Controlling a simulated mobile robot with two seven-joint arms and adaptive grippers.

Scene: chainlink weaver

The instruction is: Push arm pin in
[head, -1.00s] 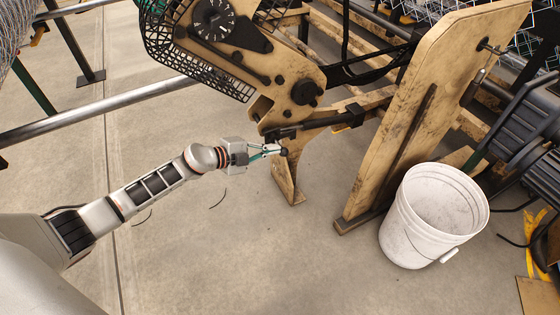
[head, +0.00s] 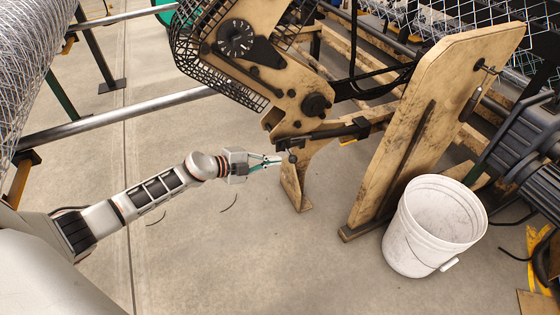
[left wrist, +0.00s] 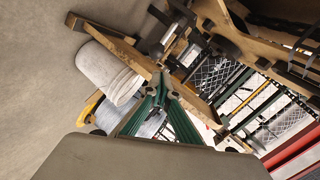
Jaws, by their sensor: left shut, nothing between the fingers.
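The machine's tan arm (head: 290,92) carries a black bar (head: 330,134) along its lower end. A small dark knob, which looks like the arm pin (head: 292,157), hangs just below the left end of that bar. How deep it sits cannot be seen. My left gripper (head: 279,160) is shut and empty, its fingertips pointing right at the knob from close on its left. Whether they touch it is unclear. In the left wrist view, the closed green-sided fingers (left wrist: 164,78) point up toward the machine, where the pin is hard to make out. My right gripper is not in view.
A white bucket (head: 433,225) stands on the floor at right, beside a tall tan upright plate (head: 430,120). A tan foot (head: 299,185) stands below the bar. A grey rail (head: 120,118) crosses at left.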

